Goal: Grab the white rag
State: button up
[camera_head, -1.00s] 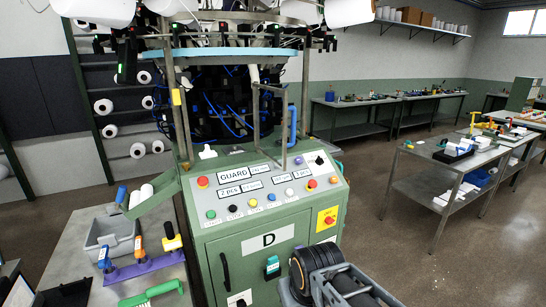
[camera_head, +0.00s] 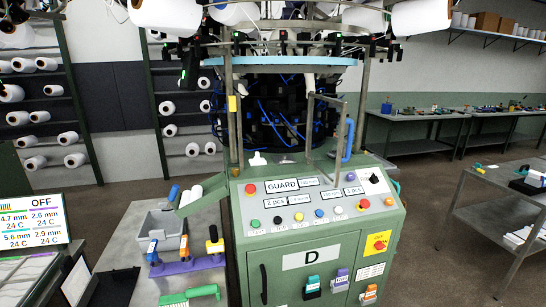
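I cannot surely pick out a white rag. A small white object (camera_head: 257,159) sits at the back left edge of the green machine's control panel. It is too small to tell whether it is cloth. Flat white material (camera_head: 520,236) lies on the lower shelf of the metal table at the right edge, and I cannot tell if it is a rag. My gripper is not in view.
The green knitting machine (camera_head: 330,262) stands in the middle. A side table (camera_head: 130,225) to its left holds a grey bin (camera_head: 160,232), a purple tool holder (camera_head: 188,265) and a green brush (camera_head: 188,296). Floor (camera_head: 440,240) is free between machine and right table.

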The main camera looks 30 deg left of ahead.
aim_at(257, 160)
jog(key=u, duration=0.15)
jog(key=i, duration=0.95)
jog(key=u, duration=1.3)
jog(key=i, duration=0.65)
jog(key=u, duration=0.7)
